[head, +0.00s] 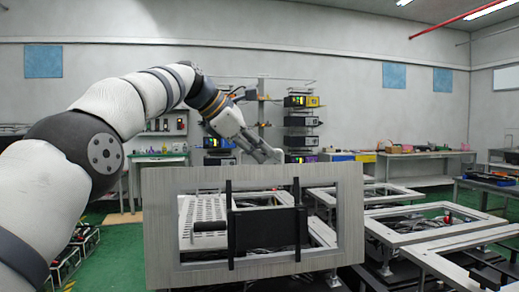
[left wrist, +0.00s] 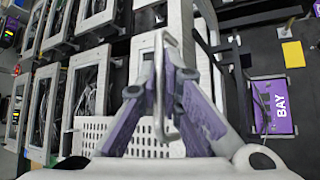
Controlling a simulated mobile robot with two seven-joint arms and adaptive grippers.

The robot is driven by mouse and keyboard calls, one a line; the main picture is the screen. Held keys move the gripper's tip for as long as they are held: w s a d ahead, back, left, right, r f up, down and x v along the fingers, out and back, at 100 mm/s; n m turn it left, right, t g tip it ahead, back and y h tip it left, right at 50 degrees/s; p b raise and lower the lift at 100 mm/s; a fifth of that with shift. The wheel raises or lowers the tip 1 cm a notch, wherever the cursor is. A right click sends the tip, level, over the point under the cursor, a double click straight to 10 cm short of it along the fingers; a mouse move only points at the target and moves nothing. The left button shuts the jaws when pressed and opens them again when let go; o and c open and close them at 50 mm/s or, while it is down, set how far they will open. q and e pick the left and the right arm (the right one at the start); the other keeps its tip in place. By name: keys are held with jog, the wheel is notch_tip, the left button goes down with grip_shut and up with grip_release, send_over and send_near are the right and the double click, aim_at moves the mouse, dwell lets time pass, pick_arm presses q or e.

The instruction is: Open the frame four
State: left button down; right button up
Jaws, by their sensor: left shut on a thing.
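A large grey rectangular frame (head: 160,235) stands steeply raised in front of me in the head view, with an open window in its middle. I cannot read a number on it. My left gripper (head: 266,154) is just above and behind its top edge, and the fingertips are partly hidden there. In the left wrist view, the purple-sided fingers of this gripper (left wrist: 163,90) are closed around a bent metal handle (left wrist: 161,55). A white perforated panel (head: 203,214) shows through the frame's window. My right gripper is in neither view.
A black bracket with two uprights (head: 268,228) stands across the window. More flat grey frames (head: 415,222) lie on low stands at the right. Shelves with instruments (head: 301,120) stand behind. Green floor (head: 118,262) is open at the left.

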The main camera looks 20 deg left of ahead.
pick_arm(q)
jog(key=c, duration=1.8)
grip_release()
jog(key=shift+w+f, duration=0.2)
jog(key=shift+f, duration=0.55)
jog(key=shift+o, duration=0.2)
jog(key=shift+s+r, duration=0.1)
jog(key=shift+r, duration=0.35)
jog(key=v, duration=1.2)
jog(key=shift+a, duration=0.1)
